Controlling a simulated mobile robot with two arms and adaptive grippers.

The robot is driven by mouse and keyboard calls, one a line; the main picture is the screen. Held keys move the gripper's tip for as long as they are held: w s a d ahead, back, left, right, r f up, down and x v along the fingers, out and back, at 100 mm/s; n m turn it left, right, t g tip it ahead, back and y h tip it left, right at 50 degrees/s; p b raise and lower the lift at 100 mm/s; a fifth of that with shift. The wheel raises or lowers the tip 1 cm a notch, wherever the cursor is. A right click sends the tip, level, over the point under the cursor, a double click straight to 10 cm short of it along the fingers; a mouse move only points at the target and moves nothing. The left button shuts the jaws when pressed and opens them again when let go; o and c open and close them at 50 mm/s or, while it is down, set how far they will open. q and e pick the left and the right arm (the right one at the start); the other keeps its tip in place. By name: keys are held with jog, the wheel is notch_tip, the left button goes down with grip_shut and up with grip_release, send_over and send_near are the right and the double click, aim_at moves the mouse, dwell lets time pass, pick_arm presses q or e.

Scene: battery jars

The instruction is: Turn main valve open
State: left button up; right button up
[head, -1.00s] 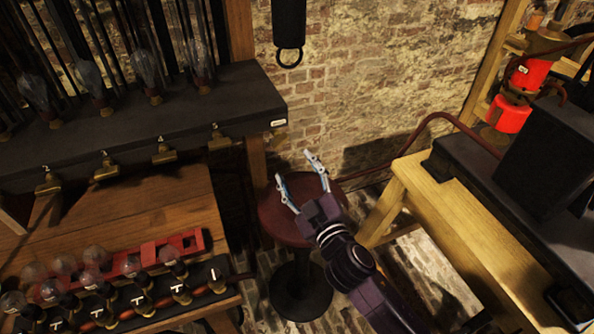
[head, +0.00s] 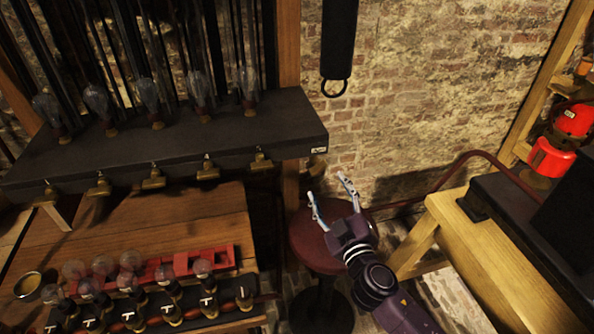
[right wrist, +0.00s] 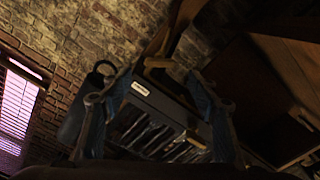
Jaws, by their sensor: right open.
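A black shelf (head: 170,148) carries a row of glass bulbs. Several brass taps (head: 208,168) stick out along its front edge. A small white label (head: 318,150) is on its right end, with a small brownish fitting (head: 316,165) just below. I cannot tell for sure whether that fitting is the main valve. My right gripper (head: 328,187) is open and empty, a little below and right of that end, in front of the red stool. In the right wrist view the label (right wrist: 141,88) shows between the two fingers (right wrist: 160,110). My left gripper is not in view.
A red round stool (head: 310,245) stands under my right gripper. A wooden bench (head: 215,212) at left holds a red rack and several small bulbs. A yellow wooden table (head: 480,245) with black equipment is at right. A black cylinder with a ring (head: 338,50) hangs on the brick wall.

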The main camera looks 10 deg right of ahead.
aim_at(320, 171)
jog(key=w+p, duration=0.1)
jog(key=w, duration=0.5)
jog(key=shift+w+p, duration=0.3)
jog(key=shift+w, duration=0.4)
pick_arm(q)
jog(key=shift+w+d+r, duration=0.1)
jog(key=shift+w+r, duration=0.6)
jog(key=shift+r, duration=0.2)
pick_arm(e)
jog(key=c, duration=1.2)
jog(key=shift+o, duration=0.2)
jog(key=shift+n, duration=0.4)
jog(key=n, duration=0.4)
jog(key=shift+n, duration=0.3)
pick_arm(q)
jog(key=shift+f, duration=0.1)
pick_arm(e)
jog(key=n, duration=0.5)
jog(key=shift+n, duration=0.4)
